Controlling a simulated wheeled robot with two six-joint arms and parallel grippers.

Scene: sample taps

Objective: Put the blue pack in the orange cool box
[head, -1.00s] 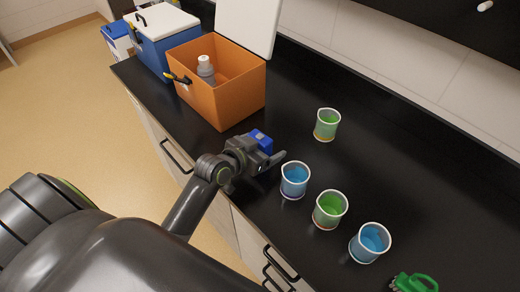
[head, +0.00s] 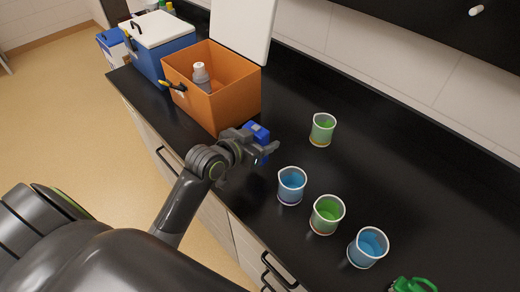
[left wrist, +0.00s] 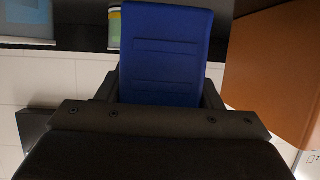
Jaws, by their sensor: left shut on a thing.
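My left gripper (head: 262,149) is shut on the blue pack (head: 257,131), just in front of the orange cool box. In the left wrist view the blue pack (left wrist: 165,55) stands up between the fingers. The orange cool box (head: 232,101) stands on the black counter with its white lid (head: 241,28) raised at the back. A grey bottle with a white cap (head: 201,75) is inside it. The box's orange wall (left wrist: 275,70) fills the right side of the left wrist view. My right gripper is not in view.
A blue cool box with a closed white lid (head: 160,28) stands left of the orange one. Beakers of blue (head: 291,187) and green liquid (head: 326,216) stand right of my gripper, with another green beaker (head: 322,130) behind. A green object (head: 412,285) lies at the front edge.

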